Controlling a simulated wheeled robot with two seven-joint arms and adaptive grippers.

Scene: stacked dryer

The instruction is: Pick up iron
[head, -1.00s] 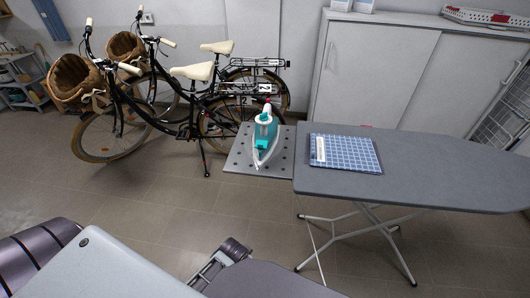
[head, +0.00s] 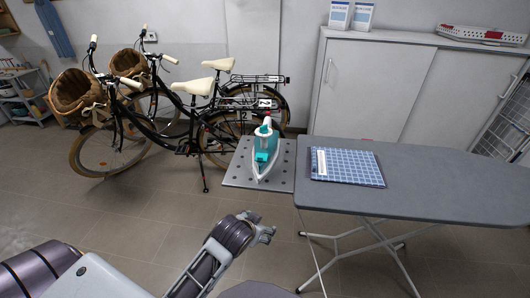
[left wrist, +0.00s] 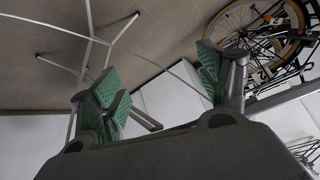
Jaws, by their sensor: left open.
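The iron (head: 265,150), white and teal, stands on the perforated metal rest (head: 236,176) at the left end of the ironing board (head: 430,188). My left gripper (head: 266,232) is below and in front of the rest, apart from the iron. In the left wrist view the left gripper (left wrist: 160,85) has its green-padded fingers spread, with nothing between them. The iron does not show in that view. My right gripper is not in view.
A blue checked folded cloth or book (head: 347,167) lies on the board near the iron. Folding legs (head: 348,250) stand beneath the board. Two bicycles (head: 170,110) stand behind and left. A white cabinet (head: 400,90) is behind the board. The floor at front left is clear.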

